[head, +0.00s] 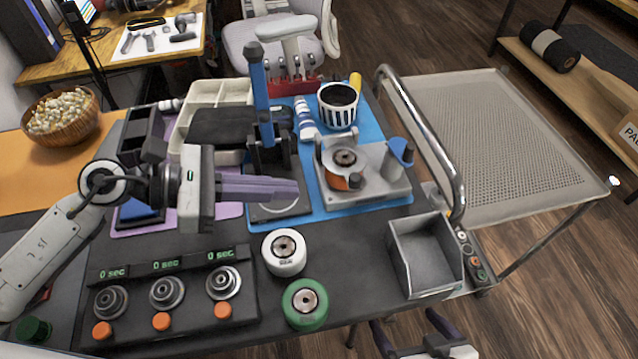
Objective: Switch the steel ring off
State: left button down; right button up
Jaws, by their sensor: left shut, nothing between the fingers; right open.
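A dark control panel (178,258) at the front left of the table carries three round dials, each with an orange button in front and a green display behind reading 0 sec. The right dial (224,282) has a bright, steel-looking ring. The middle dial (167,292) and left dial (110,301) look darker. I cannot tell for certain which one is the steel ring. The right dial's orange button (223,310) is in plain view. My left gripper (297,190) is shut and empty, above and behind the panel, pointing right. My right gripper (411,326) is open at the bottom edge.
A white roll (284,252) and a green roll (305,304) stand right of the panel. A grey open bin (428,257) stands at the table's right. A press with a blue lever (260,85) and a grey fixture (370,185) stand behind. A wooden bowl (85,127) is far left.

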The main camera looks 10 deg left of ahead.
pick_arm(q)
jog(key=p+x, duration=0.1)
jog(key=x, duration=0.7)
jog(key=shift+w+d, duration=0.1)
jog(key=shift+d, duration=0.05)
jog(key=shift+w+d+f, duration=0.2)
jog(key=shift+d+f, duration=0.15)
jog(key=shift+d, duration=0.25)
pick_arm(e)
jog(key=shift+d+r, duration=0.1)
jog(key=shift+r, duration=0.2)
pick_arm(q)
jog(key=shift+r, duration=0.1)
pick_arm(e)
jog(key=shift+r, duration=0.1)
